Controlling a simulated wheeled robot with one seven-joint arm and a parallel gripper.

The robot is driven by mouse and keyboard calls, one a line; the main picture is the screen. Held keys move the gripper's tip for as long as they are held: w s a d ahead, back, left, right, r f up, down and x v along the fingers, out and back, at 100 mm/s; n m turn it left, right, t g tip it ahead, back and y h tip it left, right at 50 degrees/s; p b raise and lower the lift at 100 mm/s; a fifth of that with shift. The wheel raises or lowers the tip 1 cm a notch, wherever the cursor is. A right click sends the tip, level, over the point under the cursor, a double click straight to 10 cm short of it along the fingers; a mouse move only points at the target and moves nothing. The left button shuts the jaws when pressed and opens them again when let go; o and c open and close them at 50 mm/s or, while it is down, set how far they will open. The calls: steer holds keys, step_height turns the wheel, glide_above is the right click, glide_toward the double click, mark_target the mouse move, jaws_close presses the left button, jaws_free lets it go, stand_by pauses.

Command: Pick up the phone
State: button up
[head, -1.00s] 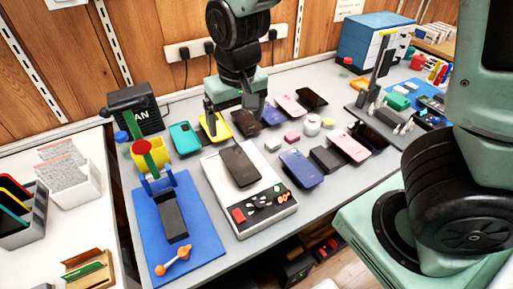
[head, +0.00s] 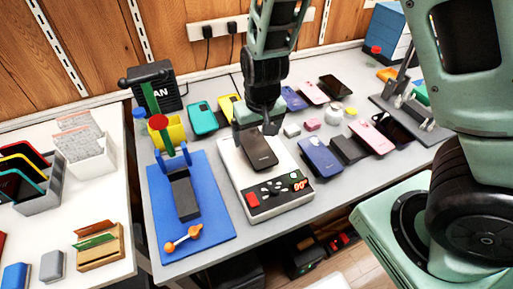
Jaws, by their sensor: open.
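A dark phone (head: 260,151) lies flat on the upper part of a white grading device (head: 287,203) with a dark button panel. My gripper (head: 257,136) is open and sits over the phone's far end, with its fingers pointing down. One finger appears at each side of the phone. The frames do not show clearly whether the fingers touch it. Several other phones lie on the grey table: a teal one (head: 202,119), a yellow one (head: 228,106), a dark blue one (head: 320,157) and a pink one (head: 371,138).
A blue mat (head: 215,225) with a clamp stand, a black block (head: 184,195) and an orange tool (head: 184,238) lies left of the device. Small blocks (head: 312,125) and a black box (head: 347,149) lie to the right. A white side table with trays stands at the left.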

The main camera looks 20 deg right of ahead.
mark_target(257, 146)
steer(key=f, duration=0.4)
steer(key=shift+w+d, duration=0.15)
steer(key=shift+w, duration=0.15)
steer(key=c, duration=1.2)
steer(key=shift+c, duration=0.2)
steer(key=shift+r, duration=0.1)
